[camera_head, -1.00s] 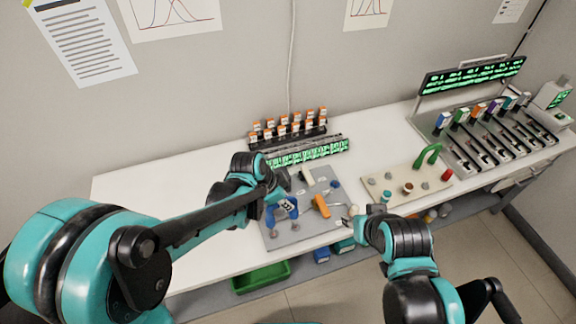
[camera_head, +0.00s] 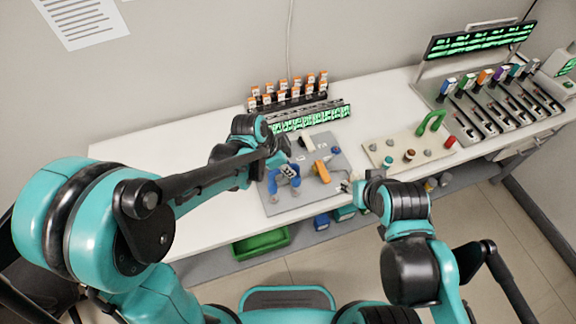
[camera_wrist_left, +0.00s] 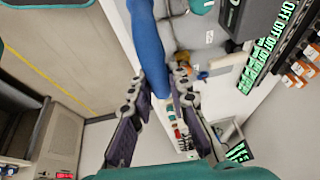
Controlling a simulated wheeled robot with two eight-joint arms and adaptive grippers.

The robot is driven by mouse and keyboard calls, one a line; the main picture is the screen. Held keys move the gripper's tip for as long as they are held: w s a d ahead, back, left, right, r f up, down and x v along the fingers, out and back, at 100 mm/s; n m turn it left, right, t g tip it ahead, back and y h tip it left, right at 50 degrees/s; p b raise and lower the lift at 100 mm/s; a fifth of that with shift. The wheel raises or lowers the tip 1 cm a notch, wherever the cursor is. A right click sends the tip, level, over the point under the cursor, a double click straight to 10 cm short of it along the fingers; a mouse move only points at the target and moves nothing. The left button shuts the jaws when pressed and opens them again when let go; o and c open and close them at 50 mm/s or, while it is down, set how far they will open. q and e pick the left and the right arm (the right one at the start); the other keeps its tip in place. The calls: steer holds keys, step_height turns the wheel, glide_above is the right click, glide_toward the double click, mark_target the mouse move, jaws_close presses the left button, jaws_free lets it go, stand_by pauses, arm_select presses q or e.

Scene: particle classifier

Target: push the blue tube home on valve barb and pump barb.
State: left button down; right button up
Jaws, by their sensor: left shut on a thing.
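The blue tube (camera_head: 272,183) stands out as a blue, bent shape on the left part of the grey board (camera_head: 312,196). In the left wrist view the blue tube (camera_wrist_left: 148,42) runs down from the top edge to between my fingers. My left gripper (camera_head: 281,157) is shut on it, and its fingers (camera_wrist_left: 157,82) lie on either side of the tube. The valve barb and pump barb cannot be made out clearly, nor how far the tube sits on them. My right gripper (camera_head: 345,186) is at the board's right front edge, its jaws too small to read.
An orange-handled part (camera_head: 322,171) lies on the grey board. The white table's left end is clear.

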arm_select(q)
steer(key=shift+f+b, duration=0.95)
steer(key=shift+f, duration=0.5)
steer(key=shift+f+b, duration=1.75)
stand_by(0.5)
steer(key=c, duration=1.4)
jaws_free()
steer(key=shift+o, duration=0.2)
steer(key=shift+r, duration=0.1)
steer(key=v, duration=1.2)
